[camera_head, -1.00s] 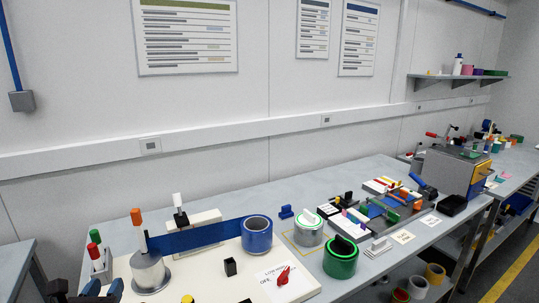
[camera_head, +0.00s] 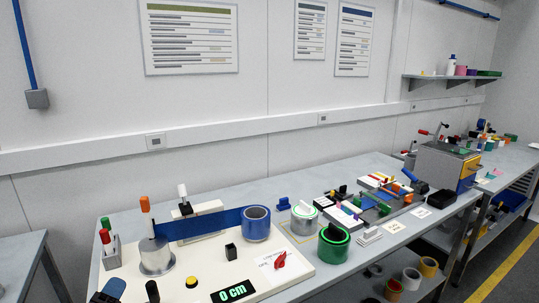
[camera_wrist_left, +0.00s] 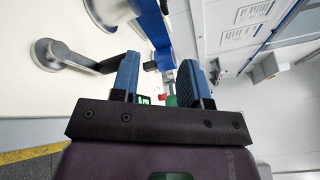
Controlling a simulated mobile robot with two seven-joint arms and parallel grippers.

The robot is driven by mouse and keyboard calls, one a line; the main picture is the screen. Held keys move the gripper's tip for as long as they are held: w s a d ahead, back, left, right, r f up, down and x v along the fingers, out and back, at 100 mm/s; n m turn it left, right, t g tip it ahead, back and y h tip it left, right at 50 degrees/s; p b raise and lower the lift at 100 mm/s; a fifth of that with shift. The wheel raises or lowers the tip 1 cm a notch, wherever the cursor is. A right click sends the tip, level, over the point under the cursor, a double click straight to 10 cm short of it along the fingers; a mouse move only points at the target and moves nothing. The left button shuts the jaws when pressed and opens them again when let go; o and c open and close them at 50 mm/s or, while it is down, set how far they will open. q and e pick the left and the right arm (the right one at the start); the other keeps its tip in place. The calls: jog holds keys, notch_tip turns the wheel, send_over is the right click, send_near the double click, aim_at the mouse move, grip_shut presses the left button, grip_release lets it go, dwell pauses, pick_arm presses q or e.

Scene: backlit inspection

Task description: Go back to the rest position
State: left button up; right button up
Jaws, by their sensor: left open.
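My left gripper (camera_head: 112,288) shows only in part at the bottom left of the head view, as a blue finger over a dark body at the picture's edge. It is in front of the white board (camera_head: 205,270) at its near left corner. In the left wrist view my left gripper (camera_wrist_left: 160,82) has its two blue fingers apart, with nothing held between them. A blue strip (camera_wrist_left: 150,22) and a round metal piece (camera_wrist_left: 45,52) lie beyond them in that view. My right gripper is not in view.
The board carries a metal spindle (camera_head: 156,256), a blue roll (camera_head: 256,223), a red knob (camera_head: 279,260) and a "0 cm" display (camera_head: 233,292). Several parts crowd the bench (camera_head: 320,270) to the right. A separate grey table (camera_head: 20,258) stands at the left, with a gap between.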

pick_arm(q)
jog(key=s+d+f+n+g+h, duration=0.1)
jog(key=s+d+f+n+g, duration=0.1)
jog(key=s+f+n, duration=0.3)
jog(key=s+d+f+n+g, duration=0.2)
jog(key=s+d+f+n, duration=0.2)
jog(key=f+n, duration=0.7)
jog(key=s+n, duration=0.1)
jog(key=n, duration=0.3)
jog(key=shift+s+f+n+h, duration=0.2)
jog(key=shift+f+n+h, duration=0.1)
jog(key=shift+n+h, duration=0.1)
jog(key=shift+o, duration=1)
jog(key=s+d+f+n+g, duration=0.1)
jog(key=s+d+f, duration=0.1)
jog(key=s+f, duration=0.2)
jog(key=shift+s+f+g, duration=0.25)
jog(key=shift+s+g, duration=0.15)
jog(key=shift+s, duration=0.75)
jog(key=shift+s+a+f, duration=0.1)
jog(key=shift+s, duration=0.05)
